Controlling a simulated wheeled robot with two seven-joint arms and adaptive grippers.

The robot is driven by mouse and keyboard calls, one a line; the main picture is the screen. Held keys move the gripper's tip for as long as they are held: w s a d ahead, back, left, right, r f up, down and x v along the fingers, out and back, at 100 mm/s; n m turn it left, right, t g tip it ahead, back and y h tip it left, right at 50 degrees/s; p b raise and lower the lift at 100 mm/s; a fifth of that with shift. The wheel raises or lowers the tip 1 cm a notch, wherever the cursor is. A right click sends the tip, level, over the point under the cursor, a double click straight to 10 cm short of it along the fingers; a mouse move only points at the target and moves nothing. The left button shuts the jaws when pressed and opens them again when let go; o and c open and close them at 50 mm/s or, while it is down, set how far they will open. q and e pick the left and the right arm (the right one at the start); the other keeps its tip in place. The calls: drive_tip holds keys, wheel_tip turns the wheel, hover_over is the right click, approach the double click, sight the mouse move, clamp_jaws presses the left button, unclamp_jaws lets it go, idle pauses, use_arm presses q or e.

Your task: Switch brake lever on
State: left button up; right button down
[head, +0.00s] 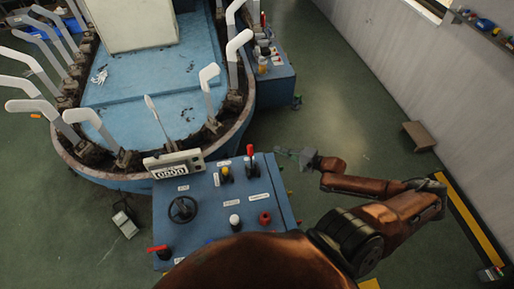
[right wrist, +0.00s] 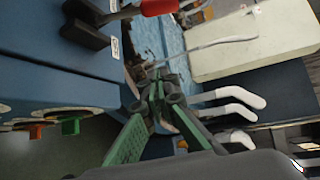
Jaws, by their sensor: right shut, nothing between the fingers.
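A blue control panel (head: 205,205) stands in front of the machine. A red-handled lever (head: 249,151) stands upright at its far right corner, and a red handle on a black base (right wrist: 160,6) shows at the top of the right wrist view. A second red handle (head: 158,249) sits at the panel's left front. The labels are too small to read, so I cannot tell which is the brake lever. My right gripper (head: 279,152) is shut and empty, right of the upright red lever and apart from it. It also shows in the right wrist view (right wrist: 156,84). My left gripper is out of view.
The panel also has a black wheel (head: 183,209), a yellow-based lever (head: 226,173), a white knob (head: 234,220), a red knob (head: 265,217) and a counter display (head: 174,166). Behind is the blue machine (head: 150,75) with white sock forms.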

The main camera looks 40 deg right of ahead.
sight(251, 158)
drive_tip(key=shift+w+a+r+m+y, duration=0.1)
drive_tip(key=shift+a+r+m+y, duration=0.2)
drive_tip(key=shift+a+r, duration=0.35)
drive_tip(key=shift+d+r, duration=0.1)
drive_tip(key=shift+d, duration=0.05)
drive_tip(key=x, duration=1)
drive_tip(key=s+a+p, duration=0.1)
drive_tip(key=s+a+r, duration=0.1)
drive_tip(key=a, duration=0.1)
drive_tip(key=shift+a+r+p, duration=0.1)
drive_tip(key=shift+p, duration=0.3)
